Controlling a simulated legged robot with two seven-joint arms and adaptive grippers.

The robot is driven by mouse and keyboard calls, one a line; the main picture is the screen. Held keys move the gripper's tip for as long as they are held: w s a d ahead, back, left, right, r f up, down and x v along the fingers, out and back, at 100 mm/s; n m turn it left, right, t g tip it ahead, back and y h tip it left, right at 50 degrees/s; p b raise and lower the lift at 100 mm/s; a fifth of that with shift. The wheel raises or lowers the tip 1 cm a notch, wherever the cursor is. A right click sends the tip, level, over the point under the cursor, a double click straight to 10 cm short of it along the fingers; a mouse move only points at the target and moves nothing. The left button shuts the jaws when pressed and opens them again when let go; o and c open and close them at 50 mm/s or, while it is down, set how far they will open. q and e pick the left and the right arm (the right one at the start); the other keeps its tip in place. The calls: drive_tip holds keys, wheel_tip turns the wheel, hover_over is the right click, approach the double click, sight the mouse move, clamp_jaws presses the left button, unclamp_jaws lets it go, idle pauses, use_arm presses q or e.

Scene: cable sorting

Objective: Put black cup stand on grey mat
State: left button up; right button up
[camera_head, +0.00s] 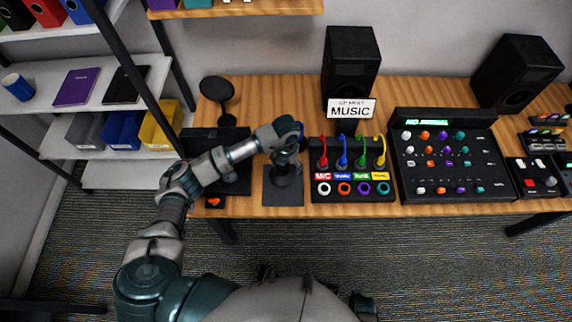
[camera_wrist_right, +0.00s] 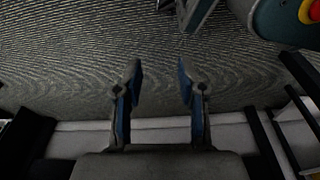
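The grey mat (camera_head: 283,198) lies on the wooden table, left of the cable box. My left gripper (camera_head: 287,165) points down over this mat. A small dark shape, which may be the black cup stand, is at its fingers just above or on the mat. The gripper covers much of it, so I cannot tell whether the fingers grip it or whether it rests on the mat. My right gripper (camera_wrist_right: 157,82) shows in the right wrist view, its two fingers wide apart and nothing between them, above the carpet.
A black round-headed stand (camera_head: 217,92) is at the table's back left. The cable box (camera_head: 355,189) with coloured plugs sits right of the mat, then a mixer (camera_head: 450,160). Two speakers (camera_head: 351,65) stand behind. Shelves (camera_head: 80,85) are at the left.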

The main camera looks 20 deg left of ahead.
use_arm(q)
drive_tip(key=shift+a, duration=1)
wheel_tip(320, 180, up, 12)
drive_tip(key=shift+d+p, duration=0.25)
drive_tip(key=shift+p, duration=0.1)
use_arm(e)
drive_tip(key=shift+s+a+f, duration=0.5)
drive_tip(key=shift+a+f, duration=0.05)
drive_tip(key=shift+a, duration=0.25)
